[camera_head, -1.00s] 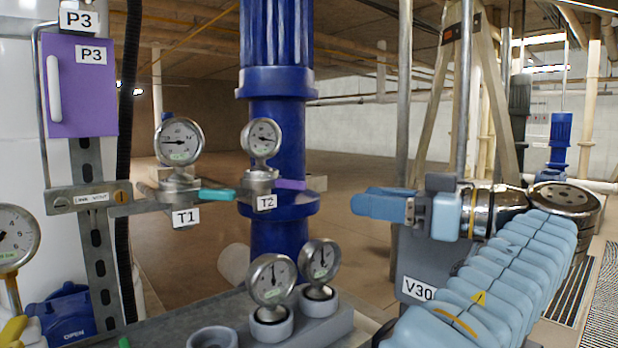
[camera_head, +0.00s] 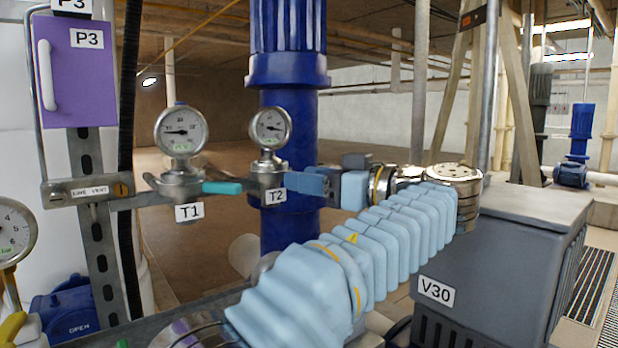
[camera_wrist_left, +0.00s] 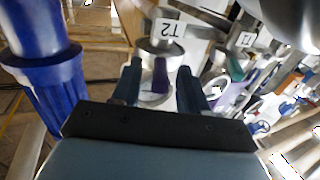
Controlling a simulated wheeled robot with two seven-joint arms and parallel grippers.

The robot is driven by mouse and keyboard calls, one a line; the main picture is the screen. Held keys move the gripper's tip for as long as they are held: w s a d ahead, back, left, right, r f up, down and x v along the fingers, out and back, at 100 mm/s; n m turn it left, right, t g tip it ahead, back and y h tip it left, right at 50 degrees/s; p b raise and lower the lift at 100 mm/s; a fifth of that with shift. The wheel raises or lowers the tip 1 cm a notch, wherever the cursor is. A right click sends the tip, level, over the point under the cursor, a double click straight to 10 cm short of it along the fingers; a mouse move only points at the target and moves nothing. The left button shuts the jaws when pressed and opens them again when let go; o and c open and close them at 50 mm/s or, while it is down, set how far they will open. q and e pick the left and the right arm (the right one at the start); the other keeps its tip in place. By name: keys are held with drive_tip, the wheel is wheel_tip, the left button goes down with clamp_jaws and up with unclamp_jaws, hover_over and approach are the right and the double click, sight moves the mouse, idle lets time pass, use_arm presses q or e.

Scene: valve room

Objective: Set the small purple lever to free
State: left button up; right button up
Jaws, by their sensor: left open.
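The small purple lever (camera_wrist_left: 160,75) belongs to the valve under the T2 gauge (camera_head: 270,128). In the left wrist view it lies between the two fingers of my left gripper, with a gap on each side. In the head view my left gripper (camera_head: 308,182) covers the lever, just right of the T2 label (camera_head: 275,196). The gripper is open and points left at the valve body. The T2 label also shows in the left wrist view (camera_wrist_left: 170,29). My right gripper is not in view.
The T1 gauge (camera_head: 181,131) with a teal lever (camera_head: 221,188) stands close to the left. A thick blue pipe (camera_head: 288,120) rises behind T2. A grey V30 box (camera_head: 500,265) is at the right. A purple P3 box (camera_head: 72,75) hangs at upper left.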

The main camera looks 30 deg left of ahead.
use_arm(q)
drive_tip(key=shift+a, duration=0.25)
drive_tip(key=shift+c, duration=0.2)
clamp_jaws()
